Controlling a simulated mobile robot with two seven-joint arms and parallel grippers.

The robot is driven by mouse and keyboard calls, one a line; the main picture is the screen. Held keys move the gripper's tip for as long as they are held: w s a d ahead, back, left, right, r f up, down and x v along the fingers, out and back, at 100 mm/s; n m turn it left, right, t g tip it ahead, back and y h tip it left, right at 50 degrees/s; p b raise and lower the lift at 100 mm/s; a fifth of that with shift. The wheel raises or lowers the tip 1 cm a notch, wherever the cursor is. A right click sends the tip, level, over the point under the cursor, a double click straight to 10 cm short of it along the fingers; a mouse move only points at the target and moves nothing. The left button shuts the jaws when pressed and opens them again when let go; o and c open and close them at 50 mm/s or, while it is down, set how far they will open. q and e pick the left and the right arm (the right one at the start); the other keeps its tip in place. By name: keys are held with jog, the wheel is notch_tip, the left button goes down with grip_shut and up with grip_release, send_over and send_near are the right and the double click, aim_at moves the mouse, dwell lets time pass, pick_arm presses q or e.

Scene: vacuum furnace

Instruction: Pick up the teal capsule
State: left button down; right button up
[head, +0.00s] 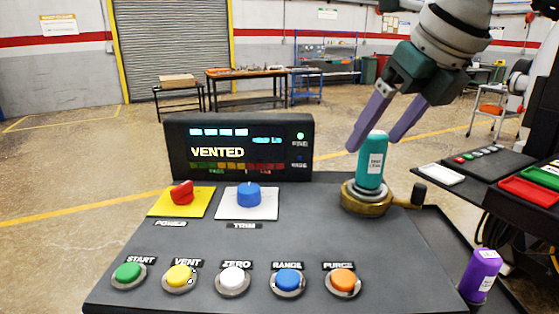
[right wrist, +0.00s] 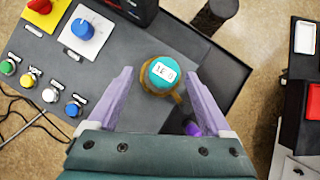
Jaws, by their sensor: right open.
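The teal capsule (head: 371,160) stands upright in a round brass holder (head: 366,204) with a dark side handle, at the right of the grey console (head: 300,220). The capsule has a white label and also shows from above in the right wrist view (right wrist: 161,74). My right gripper (head: 381,138) is open, with its purple fingers pointing down around the upper part of the capsule in the head view. In the right wrist view the capsule top lies between and beyond the fingertips (right wrist: 160,75), apart from both. My left gripper is not in view.
A display (head: 240,147) reading VENTED stands at the console's back. A red knob (head: 182,192), a blue knob (head: 248,194) and several buttons are on the console. A purple capsule (head: 480,275) stands at the right. White (head: 439,174) and red (head: 530,191) trays lie on a side table.

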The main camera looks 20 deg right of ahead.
aim_at(364, 155)
jog(key=shift+w+f+p, duration=0.4)
jog(key=shift+f+p, duration=0.1)
jog(key=p+x, duration=0.1)
jog(key=x, duration=0.2)
jog(key=shift+w+d+f, duration=0.15)
jog(key=shift+f, duration=0.05)
jog(key=shift+w+f, duration=0.2)
jog(key=shift+f, duration=0.25)
jog(key=c, duration=1)
grip_shut()
jog(key=shift+r, duration=0.1)
